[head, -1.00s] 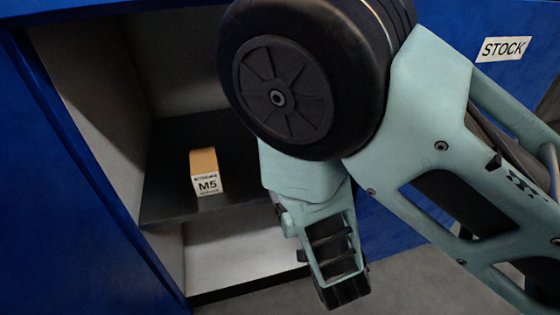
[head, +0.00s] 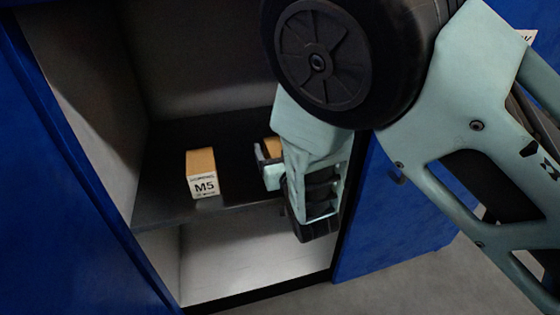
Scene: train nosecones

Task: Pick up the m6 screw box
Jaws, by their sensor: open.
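A small brown box with a white label reading M5 (head: 202,174) stands on the dark shelf (head: 165,200) inside the blue cabinet. To its right, a second brown box (head: 273,144) shows only in part, behind my gripper. Its label is hidden, so I cannot read whether it says M6. My gripper (head: 268,166) is open, in front of this second box and to the right of the M5 box. I cannot tell whether its fingers touch the second box or are around it.
The cabinet's left side wall (head: 85,110) and the right blue door (head: 385,215) bound the opening. A lighter lower compartment (head: 250,255) below the shelf looks empty. The shelf is clear between the M5 box and my gripper. My arm covers the upper right.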

